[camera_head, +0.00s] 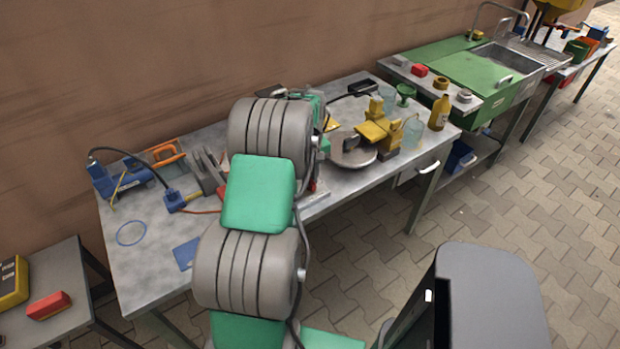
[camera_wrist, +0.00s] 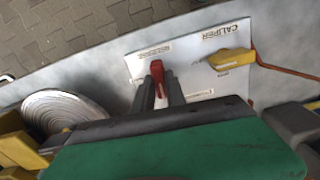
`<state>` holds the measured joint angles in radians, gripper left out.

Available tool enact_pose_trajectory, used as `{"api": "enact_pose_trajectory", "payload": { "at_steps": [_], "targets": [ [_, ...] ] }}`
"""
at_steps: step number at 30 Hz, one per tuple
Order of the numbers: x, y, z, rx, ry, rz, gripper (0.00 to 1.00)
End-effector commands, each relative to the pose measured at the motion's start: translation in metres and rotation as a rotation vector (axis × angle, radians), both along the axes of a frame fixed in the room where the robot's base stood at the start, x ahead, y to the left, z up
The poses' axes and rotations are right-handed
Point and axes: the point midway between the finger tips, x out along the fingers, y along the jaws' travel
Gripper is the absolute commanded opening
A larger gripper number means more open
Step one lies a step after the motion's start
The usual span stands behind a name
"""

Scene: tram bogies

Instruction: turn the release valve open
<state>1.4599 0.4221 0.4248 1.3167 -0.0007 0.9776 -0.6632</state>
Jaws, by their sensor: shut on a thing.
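A white panel (camera_wrist: 200,80) marked "CALIPER" shows in the wrist view. A red lever (camera_wrist: 157,73) stands on its left part, and a yellow lever (camera_wrist: 232,60) lies across its right part. My gripper (camera_wrist: 160,90) is shut on the red lever, one dark finger on each side of it. The smaller labels are too small to read, so I cannot tell from lettering which lever is the release valve. In the head view my own arm hides the gripper and most of the panel.
A round metal disc (camera_wrist: 62,112) lies beside the panel; it also shows in the head view (camera_head: 353,155), near yellow clamp-like parts (camera_head: 375,128). Blue tools (camera_head: 125,178) and an orange-handled tool (camera_head: 160,155) lie on the bench's left. A yellow bottle (camera_head: 439,112) stands at its right end.

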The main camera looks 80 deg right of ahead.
Motion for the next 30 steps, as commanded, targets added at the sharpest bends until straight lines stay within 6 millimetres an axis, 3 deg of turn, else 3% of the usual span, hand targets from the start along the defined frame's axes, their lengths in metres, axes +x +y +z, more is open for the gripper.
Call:
{"api": "enact_pose_trajectory", "payload": {
  "at_steps": [22,23,30],
  "targets": [
    [-0.0017,0.0006,0.0001,0.002,0.002,0.087,0.00],
    [-0.0017,0.0006,0.0001,0.002,0.002,0.088,0.19],
    [0.0000,0.0004,0.0000,0.001,0.001,0.090,0.38]
  ]
}}
